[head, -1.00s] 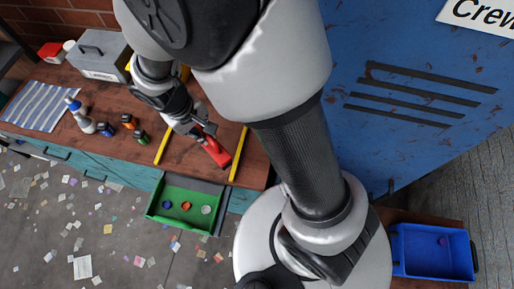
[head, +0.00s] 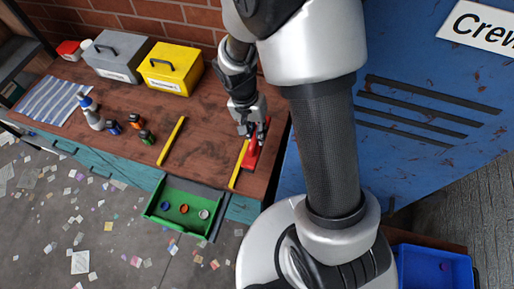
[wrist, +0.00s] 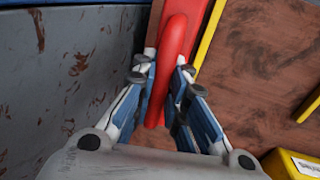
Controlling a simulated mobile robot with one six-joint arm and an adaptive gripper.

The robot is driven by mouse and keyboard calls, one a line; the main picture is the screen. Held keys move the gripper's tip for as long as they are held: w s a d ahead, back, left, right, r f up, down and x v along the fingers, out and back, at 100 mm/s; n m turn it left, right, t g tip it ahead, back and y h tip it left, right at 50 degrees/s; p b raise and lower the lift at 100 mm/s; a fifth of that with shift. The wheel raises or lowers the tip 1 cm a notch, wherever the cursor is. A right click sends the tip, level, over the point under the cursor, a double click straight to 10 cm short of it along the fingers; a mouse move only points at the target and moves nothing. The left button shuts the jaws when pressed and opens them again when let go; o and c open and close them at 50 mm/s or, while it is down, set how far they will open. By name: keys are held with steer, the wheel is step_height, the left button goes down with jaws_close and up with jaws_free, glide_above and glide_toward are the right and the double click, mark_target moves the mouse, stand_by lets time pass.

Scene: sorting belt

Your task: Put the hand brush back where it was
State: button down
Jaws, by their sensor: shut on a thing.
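The red hand brush (head: 251,158) is at the right end of the wooden workbench (head: 210,137), just right of the right yellow strip (head: 239,165). My gripper (head: 257,132) is above it, pointing down and shut on its handle. In the wrist view, the brush's rounded red handle (wrist: 173,50) lies between the fingers of my gripper (wrist: 162,75). A flat red part shows behind the handle. The bristles are hidden, and I cannot tell whether the brush touches the bench top.
A blue locker (head: 420,95) stands close on the right. A yellow toolbox (head: 170,68) and a grey toolbox (head: 117,56) are at the back. A left yellow strip (head: 171,141), small bottles (head: 147,137) and an open green drawer (head: 180,207) are leftward. Bench between the strips is clear.

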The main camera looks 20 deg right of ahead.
mark_target(257, 146)
steer(key=shift+f+b, duration=1)
steer(key=shift+f, duration=2.9)
steer(key=shift+f, duration=0.25)
steer(key=c, duration=1.6)
jaws_free()
steer(key=shift+r, duration=0.1)
steer(key=shift+r, duration=0.1)
step_height(257, 146, up, 12)
steer(key=w+a+p, duration=0.1)
steer(key=a+p, duration=0.1)
steer(key=p, duration=0.1)
steer(key=shift+w+p, duration=0.2)
steer(key=shift+p, duration=0.15)
